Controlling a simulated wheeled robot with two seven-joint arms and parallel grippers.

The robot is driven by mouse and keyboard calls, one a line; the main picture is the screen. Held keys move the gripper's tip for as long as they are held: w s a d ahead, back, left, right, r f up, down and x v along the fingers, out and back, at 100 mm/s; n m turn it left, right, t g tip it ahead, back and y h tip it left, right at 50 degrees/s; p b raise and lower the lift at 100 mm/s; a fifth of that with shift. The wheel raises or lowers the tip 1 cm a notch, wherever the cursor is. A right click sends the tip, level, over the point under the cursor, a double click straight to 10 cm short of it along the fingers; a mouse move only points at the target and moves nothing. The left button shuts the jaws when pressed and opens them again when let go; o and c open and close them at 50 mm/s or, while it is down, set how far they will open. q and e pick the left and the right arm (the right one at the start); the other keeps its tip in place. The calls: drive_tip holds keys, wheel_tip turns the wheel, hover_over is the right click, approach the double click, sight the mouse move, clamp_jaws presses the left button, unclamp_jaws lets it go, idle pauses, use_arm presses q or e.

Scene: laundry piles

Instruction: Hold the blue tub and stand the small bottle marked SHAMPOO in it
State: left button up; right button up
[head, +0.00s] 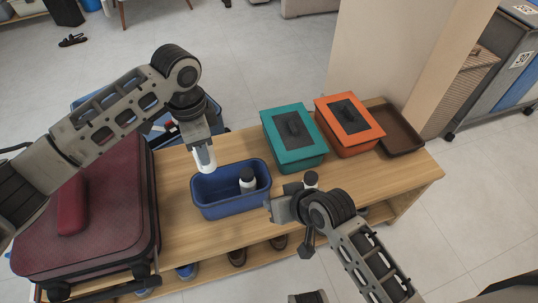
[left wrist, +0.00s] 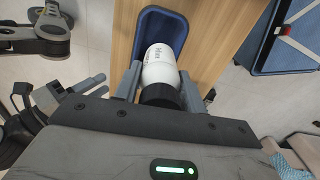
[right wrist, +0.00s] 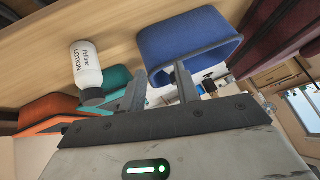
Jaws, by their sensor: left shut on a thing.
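The blue tub (head: 206,207) stands on the wooden bench, also in the right wrist view (right wrist: 185,42). My left gripper (head: 203,148) is shut on a white bottle (head: 205,160) near its dark cap (left wrist: 160,95), above the tub's left end. Its label is partly hidden and I cannot read the product name. A second white bottle with a black cap (head: 247,184) stands inside the tub. A third bottle, marked LOTION (right wrist: 86,65), stands on the bench right of the tub. My right gripper (right wrist: 160,72) is open at the tub's right end; I cannot tell whether it touches the rim.
A maroon suitcase (head: 105,225) lies left of the tub. A teal lidded box (head: 292,138), an orange lidded box (head: 350,125) and a brown tray (head: 402,138) stand to the right. Shoes (head: 237,256) sit on the shelf below. Bare bench lies behind the tub.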

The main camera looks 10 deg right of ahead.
sight(269, 178)
drive_tip(key=w+r+g+h, duration=0.1)
drive_tip(key=w+g, duration=0.1)
drive_tip(key=w, duration=0.1)
drive_tip(key=w+r+g+h, duration=0.1)
drive_tip(key=w+g, duration=0.1)
drive_tip(key=w, duration=0.1)
drive_tip(key=w+r+g+h, duration=0.1)
drive_tip(key=w+r+g, duration=0.1)
drive_tip(key=w, duration=0.1)
drive_tip(key=shift+w+a+g+h, duration=0.25)
drive_tip(key=shift+w+g+h, duration=0.05)
drive_tip(key=shift+h, duration=0.1)
drive_tip(key=f, duration=1.2)
drive_tip(key=shift+a, duration=0.2)
drive_tip(key=shift+r, duration=0.1)
clamp_jaws()
